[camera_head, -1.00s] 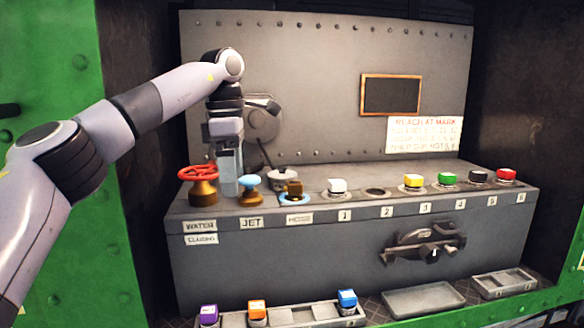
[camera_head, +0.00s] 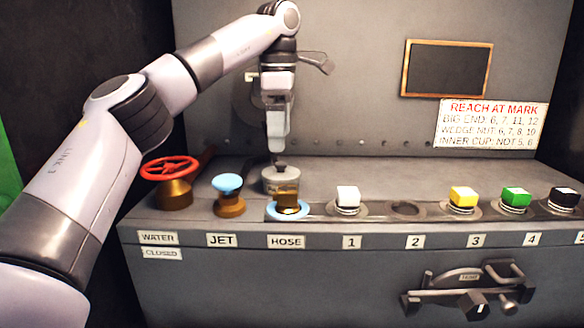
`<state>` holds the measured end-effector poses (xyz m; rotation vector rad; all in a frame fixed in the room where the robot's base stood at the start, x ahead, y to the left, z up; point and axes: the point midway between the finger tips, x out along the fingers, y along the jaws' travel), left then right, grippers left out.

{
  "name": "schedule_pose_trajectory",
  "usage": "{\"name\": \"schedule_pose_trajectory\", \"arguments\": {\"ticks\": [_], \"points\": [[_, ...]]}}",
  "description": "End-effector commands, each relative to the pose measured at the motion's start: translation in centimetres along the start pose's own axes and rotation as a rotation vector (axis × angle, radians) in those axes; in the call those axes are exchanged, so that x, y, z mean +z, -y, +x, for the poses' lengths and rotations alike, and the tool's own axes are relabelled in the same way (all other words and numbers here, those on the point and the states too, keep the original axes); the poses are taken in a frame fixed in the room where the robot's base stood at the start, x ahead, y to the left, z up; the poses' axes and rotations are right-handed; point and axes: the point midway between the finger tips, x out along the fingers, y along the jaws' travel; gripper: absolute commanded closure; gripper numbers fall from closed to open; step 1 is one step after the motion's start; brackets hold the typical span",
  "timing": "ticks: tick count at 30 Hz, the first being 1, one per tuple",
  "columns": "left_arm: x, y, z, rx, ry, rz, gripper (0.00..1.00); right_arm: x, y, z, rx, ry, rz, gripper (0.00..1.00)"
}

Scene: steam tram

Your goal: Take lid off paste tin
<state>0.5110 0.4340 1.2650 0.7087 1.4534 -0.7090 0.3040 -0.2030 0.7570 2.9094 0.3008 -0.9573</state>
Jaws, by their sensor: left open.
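The paste tin (camera_head: 282,187) is a small round grey tin on the bench top, just behind the hose fitting. Its lid (camera_head: 281,173) appears to be on, with a small dark knob on top. My left gripper (camera_head: 277,148) points down just above the knob, with its fingers seen nearly edge-on. It is open, and I see nothing held in it. Whether the fingertips reach around the knob cannot be told. The hose fitting (camera_head: 288,205) hides the front lower part of the tin. My right gripper is not in view.
A red valve wheel (camera_head: 170,168) and a blue-topped jet knob (camera_head: 228,184) stand left of the tin. To the right are a white-capped fitting (camera_head: 348,197), an empty round seat (camera_head: 405,208), and yellow (camera_head: 463,197) and green (camera_head: 515,198) caps. The back panel (camera_head: 350,90) rises behind.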

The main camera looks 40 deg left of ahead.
Motion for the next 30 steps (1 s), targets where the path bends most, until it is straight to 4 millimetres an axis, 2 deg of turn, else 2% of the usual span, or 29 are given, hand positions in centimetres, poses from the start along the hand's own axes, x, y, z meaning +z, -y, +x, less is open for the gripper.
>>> {"name": "schedule_pose_trajectory", "arguments": {"ticks": [10,19,28,29,30], "points": [[0.0,0.0,2.2,-0.002,-0.002,-0.001,0.00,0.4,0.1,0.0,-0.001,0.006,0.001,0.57],[0.2,-0.1,6.1,-0.001,-0.002,-0.001,0.00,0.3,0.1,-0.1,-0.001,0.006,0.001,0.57],[0.3,-0.1,6.7,0.001,0.000,-0.001,0.00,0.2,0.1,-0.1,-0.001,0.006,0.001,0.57],[0.3,-0.1,6.7,0.001,0.000,-0.001,0.06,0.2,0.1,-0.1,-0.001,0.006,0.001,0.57],[0.3,-0.1,6.7,0.001,0.000,-0.001,0.20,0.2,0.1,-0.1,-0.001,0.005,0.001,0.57]]}}
